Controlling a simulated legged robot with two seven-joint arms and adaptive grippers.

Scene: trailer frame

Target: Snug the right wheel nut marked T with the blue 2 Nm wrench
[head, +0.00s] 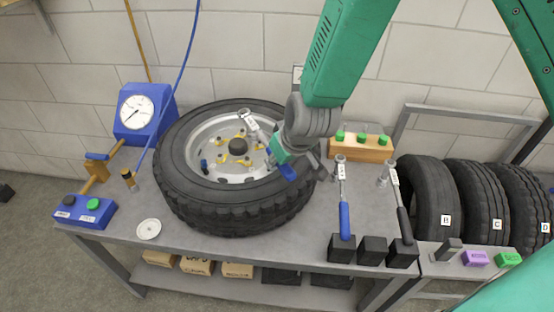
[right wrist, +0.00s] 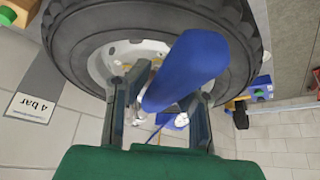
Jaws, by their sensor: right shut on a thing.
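A tyre on a rim (head: 185,190) lies flat on the grey bench, with brass-coloured nuts around a dark hub (head: 238,147). I cannot read a T mark on any nut. My right gripper (head: 281,152) is over the right side of the wheel, shut on a blue-handled wrench (head: 286,170). The wrench's silver head with a white tag points to the upper left over the rim; I cannot tell whether it touches a nut. In the right wrist view the blue handle (right wrist: 190,70) lies between the fingers (right wrist: 160,110). My left gripper is not in view.
Another blue-handled wrench (head: 345,220) and a black-handled one (head: 404,222) stand in black blocks; the block between them (head: 371,250) is empty. A blue gauge (head: 140,112) and a button box (head: 85,211) are left. Tyres (head: 428,200) stand right.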

